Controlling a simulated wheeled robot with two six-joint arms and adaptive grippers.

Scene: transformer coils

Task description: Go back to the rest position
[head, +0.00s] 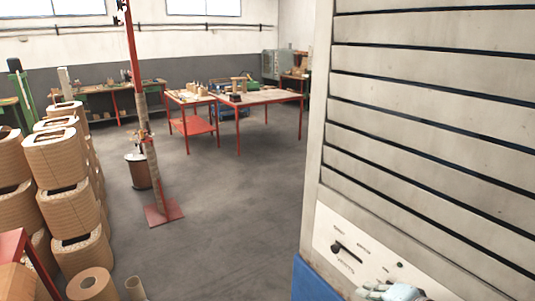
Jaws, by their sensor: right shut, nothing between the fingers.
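My right gripper (372,291) shows at the bottom edge, right of centre, in the head view. It is shut and empty, and only its front part is in the picture. It appears in front of the lower part of a tall pale louvered cabinet (425,105). The cabinet's white control panel (365,262) has a dark lever or switch and small printed labels. I cannot tell whether the gripper touches the panel. My left gripper is out of view.
Stacked brown coils (55,160) stand along the left. A red post on a square base (165,213) stands left of centre, with a brown drum (138,172) beside it. Red-legged worktables (260,97) are farther back. The grey floor (225,220) in the middle is clear.

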